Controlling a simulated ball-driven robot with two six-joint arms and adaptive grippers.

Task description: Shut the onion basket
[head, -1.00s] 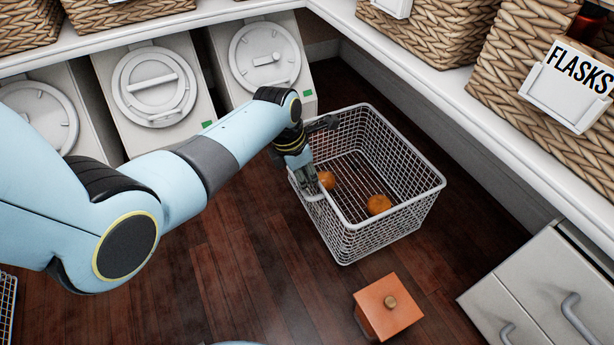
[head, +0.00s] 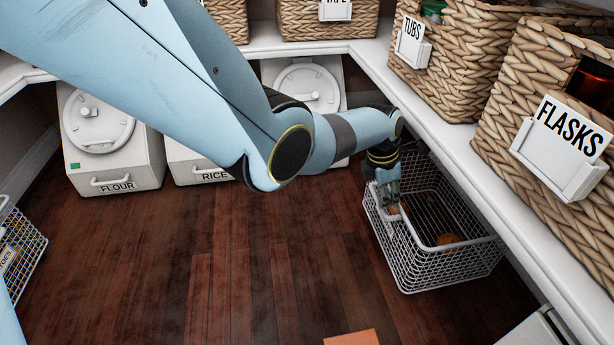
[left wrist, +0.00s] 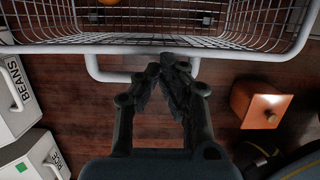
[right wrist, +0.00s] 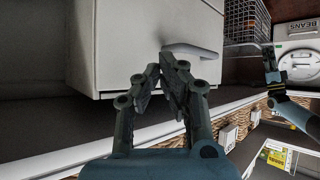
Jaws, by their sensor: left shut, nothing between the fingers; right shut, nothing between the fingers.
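The white wire basket (head: 440,265) stands pulled out on the floor at right in the head view, with round orange-brown onions (head: 447,240) inside. Its label is not readable. My left gripper (head: 391,203) is at the basket's near-left side, fingers closed. In the left wrist view the shut, empty fingertips (left wrist: 165,65) are at the basket's white handle bar (left wrist: 115,77), below the front rim (left wrist: 150,44); I cannot tell whether they touch. My right gripper (right wrist: 172,68) shows only in its wrist view, shut and empty, in front of a white drawer handle (right wrist: 192,50).
A white shelf with wicker baskets (head: 560,110) runs along the right, above the wire basket. White bins (head: 110,150) stand at the back. Another wire basket (head: 25,255) is at far left. An orange box (left wrist: 257,105) is on the floor. The middle floor is clear.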

